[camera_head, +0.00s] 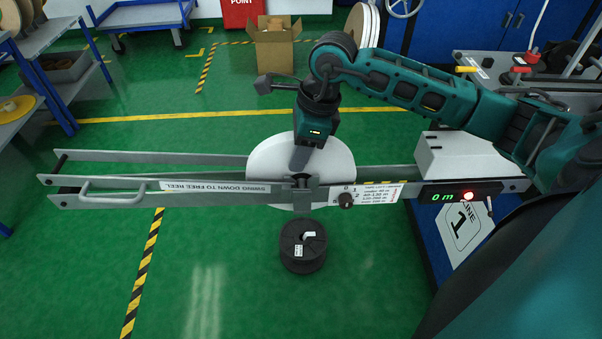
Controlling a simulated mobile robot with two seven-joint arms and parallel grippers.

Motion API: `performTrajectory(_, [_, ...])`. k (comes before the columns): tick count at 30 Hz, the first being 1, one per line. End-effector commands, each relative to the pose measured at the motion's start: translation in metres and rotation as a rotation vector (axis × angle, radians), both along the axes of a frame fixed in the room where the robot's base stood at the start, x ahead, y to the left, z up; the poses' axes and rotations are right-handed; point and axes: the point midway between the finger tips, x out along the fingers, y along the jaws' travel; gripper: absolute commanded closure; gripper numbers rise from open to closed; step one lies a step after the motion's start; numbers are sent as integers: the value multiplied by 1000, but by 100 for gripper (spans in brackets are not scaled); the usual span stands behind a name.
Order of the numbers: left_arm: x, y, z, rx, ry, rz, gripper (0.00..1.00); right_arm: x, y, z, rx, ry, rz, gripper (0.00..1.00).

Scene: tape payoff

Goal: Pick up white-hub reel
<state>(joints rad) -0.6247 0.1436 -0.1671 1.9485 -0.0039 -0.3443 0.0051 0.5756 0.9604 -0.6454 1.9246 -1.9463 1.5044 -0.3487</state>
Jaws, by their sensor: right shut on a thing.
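A large white round reel (265,158) sits between the long grey rails of the payoff frame (105,199). Its lower part and hub are partly hidden by the front rail and my gripper. My right gripper (302,172) reaches down over the middle of the white reel and is shut on it; the exact grip point by the central bracket is hard to see. A small black reel (303,252) with white labels is on the green floor in front of the frame. My left gripper is not in view.
A cardboard box (271,48) stands behind. Blue shelving (62,68) is at the left. The green floor is clear at front left.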

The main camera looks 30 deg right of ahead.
Motion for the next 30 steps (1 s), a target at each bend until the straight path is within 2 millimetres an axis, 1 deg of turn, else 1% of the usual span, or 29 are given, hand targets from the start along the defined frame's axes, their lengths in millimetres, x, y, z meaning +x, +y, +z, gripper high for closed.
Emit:
performTrajectory(1, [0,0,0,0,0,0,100,0,0,0,0,0,0,81])
performTrajectory(7, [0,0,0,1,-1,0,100,0,0,0,0,0,0,100])
performTrajectory(30, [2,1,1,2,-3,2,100,0,0,1,0,0,0,100])
